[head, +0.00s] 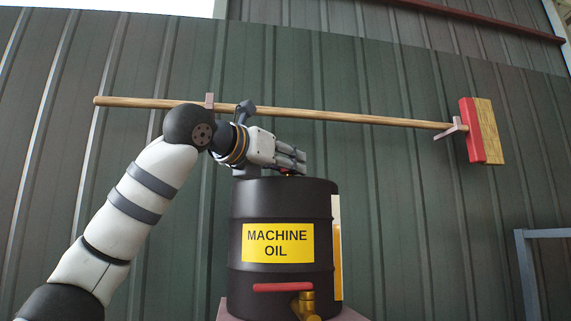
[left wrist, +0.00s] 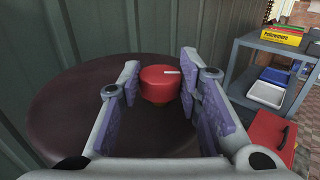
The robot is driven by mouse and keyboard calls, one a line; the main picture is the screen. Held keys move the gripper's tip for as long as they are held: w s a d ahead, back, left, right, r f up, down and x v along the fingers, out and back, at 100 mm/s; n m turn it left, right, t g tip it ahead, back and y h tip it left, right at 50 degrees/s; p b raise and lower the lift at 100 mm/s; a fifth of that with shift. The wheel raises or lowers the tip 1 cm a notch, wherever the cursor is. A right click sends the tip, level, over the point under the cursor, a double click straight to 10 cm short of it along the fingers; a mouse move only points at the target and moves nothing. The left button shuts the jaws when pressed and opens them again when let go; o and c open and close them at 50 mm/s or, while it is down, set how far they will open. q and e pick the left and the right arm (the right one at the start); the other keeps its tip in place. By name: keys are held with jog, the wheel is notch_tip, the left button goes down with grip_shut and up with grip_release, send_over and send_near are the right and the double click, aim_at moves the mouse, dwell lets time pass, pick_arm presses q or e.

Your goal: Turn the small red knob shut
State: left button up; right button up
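The small red knob (left wrist: 161,82) is a round cap with a white mark on its top, on the dark lid of the black machine oil drum (head: 284,214). In the head view only a speck of red shows beneath my fingers. My left gripper (head: 297,161) is just above the drum's top. In the left wrist view my left gripper (left wrist: 160,75) is open, with the knob between its fingertips. A gap shows on the left of the knob; the right fingertip looks very close, and I cannot tell whether it touches. My right gripper is not in view.
A brass tap (head: 305,305) with a red lever (head: 283,287) is low on the drum's front. A broom (head: 370,119) hangs on the corrugated wall behind my arm. A grey shelf (left wrist: 262,75) with trays and a red box (left wrist: 268,136) stand to the right in the wrist view.

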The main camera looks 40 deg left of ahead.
pick_arm(q)
jog(key=shift+a+m+h, duration=0.1)
jog(key=shift+m+h, duration=0.2)
jog(key=shift+h, duration=0.3)
jog(key=m+h, duration=0.2)
jog(key=h, duration=0.1)
jog(key=shift+a, duration=0.15)
jog(key=shift+w+a+m+g+h, duration=0.1)
jog(key=shift+m+g+h, duration=0.5)
jog(key=shift+m+h, duration=0.8)
jog(key=shift+a+m+g+h, duration=0.1)
jog(key=shift+m+g+h, duration=0.65)
jog(key=shift+h, duration=1.15)
jog(key=shift+m+h, duration=0.3)
jog(key=shift+m, duration=0.05)
jog(key=o, duration=1.1)
jog(key=shift+o, duration=0.2)
jog(key=v, duration=1.2)
